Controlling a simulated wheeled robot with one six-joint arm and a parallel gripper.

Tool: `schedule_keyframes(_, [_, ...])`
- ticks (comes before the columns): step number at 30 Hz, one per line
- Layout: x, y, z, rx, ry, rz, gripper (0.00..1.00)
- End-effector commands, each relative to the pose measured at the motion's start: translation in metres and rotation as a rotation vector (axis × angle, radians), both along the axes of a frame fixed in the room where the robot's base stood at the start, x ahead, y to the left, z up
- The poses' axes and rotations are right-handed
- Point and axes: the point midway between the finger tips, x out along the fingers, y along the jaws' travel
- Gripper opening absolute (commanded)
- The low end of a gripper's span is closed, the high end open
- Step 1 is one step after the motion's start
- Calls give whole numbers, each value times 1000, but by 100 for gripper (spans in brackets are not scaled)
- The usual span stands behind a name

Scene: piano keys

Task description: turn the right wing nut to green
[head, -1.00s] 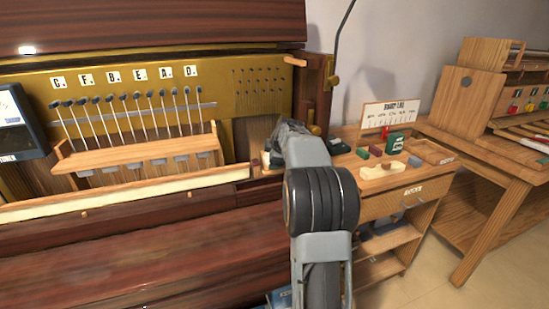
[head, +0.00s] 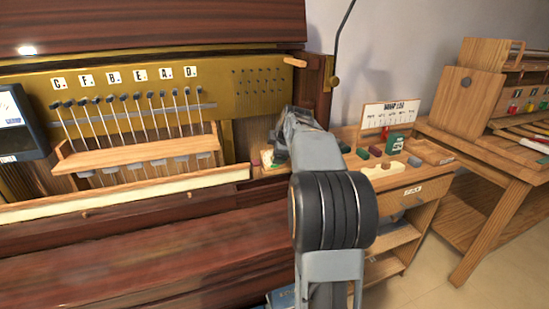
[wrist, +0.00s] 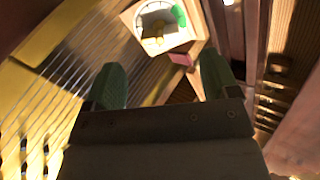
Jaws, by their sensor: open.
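In the wrist view a pale square block with a round white dial (wrist: 157,22) shows at the top, beyond my fingertips. A green patch (wrist: 179,15) marks the dial's right side. The dial lies ahead of the gap, apart from the fingers. In the head view my gripper (head: 278,150) is by the piano's right end, and my arm hides much of that spot.
A pink tab (wrist: 181,59) is near the dial's block. Strings (wrist: 75,70) run at the left of the wrist view. The hammer rail (head: 140,150) stands left of my arm. A side table (head: 410,185) with small blocks and a card is on the right.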

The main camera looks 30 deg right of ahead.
Motion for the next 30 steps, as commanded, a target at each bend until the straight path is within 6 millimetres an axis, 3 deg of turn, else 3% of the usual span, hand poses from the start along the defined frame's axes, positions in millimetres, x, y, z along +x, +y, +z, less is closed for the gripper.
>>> schedule_keyframes(18, [-24,6,30,0,-1,-1,81])
schedule_keyframes(30, [-30,8,37,0,0,0,81])
